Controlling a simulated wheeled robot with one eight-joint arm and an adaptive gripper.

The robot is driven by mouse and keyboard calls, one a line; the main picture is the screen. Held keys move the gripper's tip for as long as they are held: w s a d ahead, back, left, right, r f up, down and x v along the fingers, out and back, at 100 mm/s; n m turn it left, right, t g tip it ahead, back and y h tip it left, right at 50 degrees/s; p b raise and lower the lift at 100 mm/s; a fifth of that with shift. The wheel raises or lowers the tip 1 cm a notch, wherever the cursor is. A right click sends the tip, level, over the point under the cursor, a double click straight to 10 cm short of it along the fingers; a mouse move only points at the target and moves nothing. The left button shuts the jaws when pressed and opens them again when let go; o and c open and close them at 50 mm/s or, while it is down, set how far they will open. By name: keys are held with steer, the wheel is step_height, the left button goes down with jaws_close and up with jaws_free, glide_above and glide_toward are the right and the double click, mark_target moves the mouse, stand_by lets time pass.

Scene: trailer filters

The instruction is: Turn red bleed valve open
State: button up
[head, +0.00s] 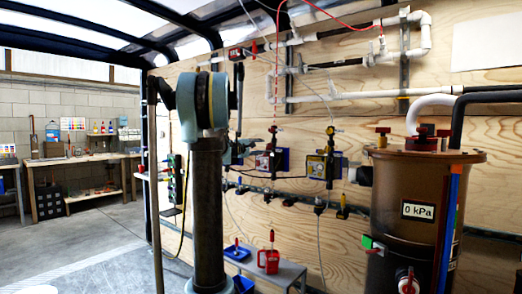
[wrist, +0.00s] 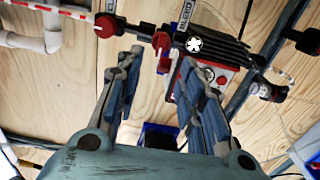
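In the wrist view a red knob (wrist: 160,42) sits at the left end of a black finned body (wrist: 218,42), beside a label reading BLEED (wrist: 187,10). A second red knob (wrist: 104,26) is further left. A red box-shaped unit (wrist: 222,80) is behind the finned body. My gripper (wrist: 159,62) is open and empty, its two blue-grey fingers apart. The red knob appears between and just beyond the fingertips; I see no contact.
A yellow-fronted unit (head: 318,166) is to the right on the plywood wall. A brown tank (head: 412,185) reading 0 kPa stands at the right. A small grey bench (head: 285,272) holds a red container (head: 268,260). White pipes (head: 350,95) run above. Open floor lies at left.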

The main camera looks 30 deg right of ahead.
steer(key=v, duration=0.6)
steer(key=shift+a, duration=0.25)
steer(key=shift+f, duration=0.1)
steer(key=s+a+f+m+g+y, duration=0.4)
steer(key=s+a+f+y, duration=1.2)
steer(key=s+a+f, duration=2.2)
steer(key=shift+f+m+g+y, duration=0.3)
steer(key=shift+f+g, duration=0.1)
steer(key=shift+f, duration=0.4)
steer(key=shift+a, duration=0.15)
